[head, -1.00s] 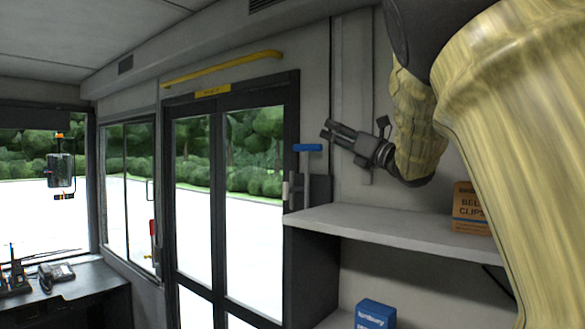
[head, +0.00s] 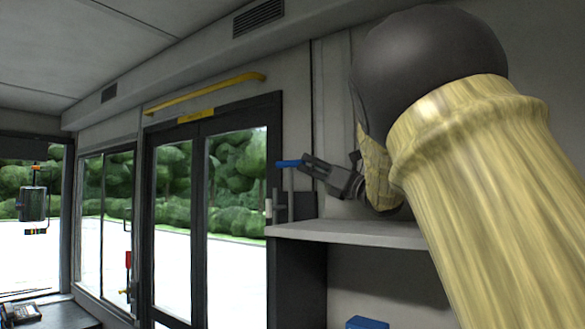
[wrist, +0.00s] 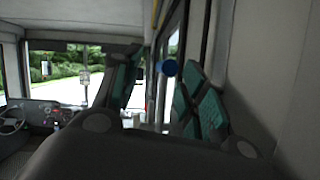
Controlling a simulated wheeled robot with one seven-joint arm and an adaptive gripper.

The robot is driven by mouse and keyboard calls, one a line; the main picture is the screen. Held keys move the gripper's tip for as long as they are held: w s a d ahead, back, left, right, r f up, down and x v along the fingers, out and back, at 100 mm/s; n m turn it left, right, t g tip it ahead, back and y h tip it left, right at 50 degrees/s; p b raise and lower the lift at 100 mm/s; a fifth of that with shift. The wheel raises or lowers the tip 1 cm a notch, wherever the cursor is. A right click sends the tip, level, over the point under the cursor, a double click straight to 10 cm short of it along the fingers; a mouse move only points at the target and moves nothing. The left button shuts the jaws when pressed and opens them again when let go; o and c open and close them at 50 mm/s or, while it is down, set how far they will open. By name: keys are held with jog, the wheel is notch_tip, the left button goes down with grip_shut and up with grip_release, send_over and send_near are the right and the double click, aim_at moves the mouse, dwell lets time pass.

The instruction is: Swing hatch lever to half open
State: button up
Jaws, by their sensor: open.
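The hatch lever appears to be the upright rod with a blue handle (head: 287,163) beside the right edge of the door. The handle sticks out sideways at the rod's top. In the wrist view its round blue end (wrist: 168,67) faces the camera, between and beyond the fingertips. My gripper (head: 306,164) is open and empty. Its fingers point left toward the handle and overlap its right end in the head view. I cannot tell whether they touch it.
A grey shelf (head: 350,231) lies below my gripper, with a blue box (head: 367,322) lower down. The glazed door (head: 205,200) stands left of the lever. A yellow rail (head: 205,91) runs above it.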

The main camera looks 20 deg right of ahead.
aim_at(290, 165)
jog(key=w, duration=0.2)
jog(key=w+f, duration=0.2)
jog(key=w, duration=0.1)
jog(key=shift+w+a+p, duration=0.3)
jog(key=shift+a+p, duration=0.05)
jog(key=shift+a, duration=0.05)
jog(key=r+p, duration=0.1)
jog(key=s+a+r+p, duration=0.1)
jog(key=r, duration=0.1)
jog(key=shift+s+a+r, duration=0.1)
jog(key=shift+s+r, duration=0.05)
jog(key=shift+r, duration=0.05)
jog(key=w, duration=0.1)
jog(key=w+a+p, duration=0.1)
jog(key=w, duration=0.1)
jog(key=w+a, duration=0.1)
jog(key=w, duration=0.1)
jog(key=shift+a+f+p, duration=0.1)
jog(key=shift+f+p, duration=0.2)
jog(key=shift+s+r, duration=0.5)
jog(key=shift+s, duration=0.35)
jog(key=shift+w+f, duration=0.25)
jog(key=shift+w, duration=0.2)
jog(key=shift+c, duration=1.1)
jog(key=shift+w+f, duration=0.1)
jog(key=shift+w, duration=0.05)
jog(key=c, duration=0.4)
grip_shut()
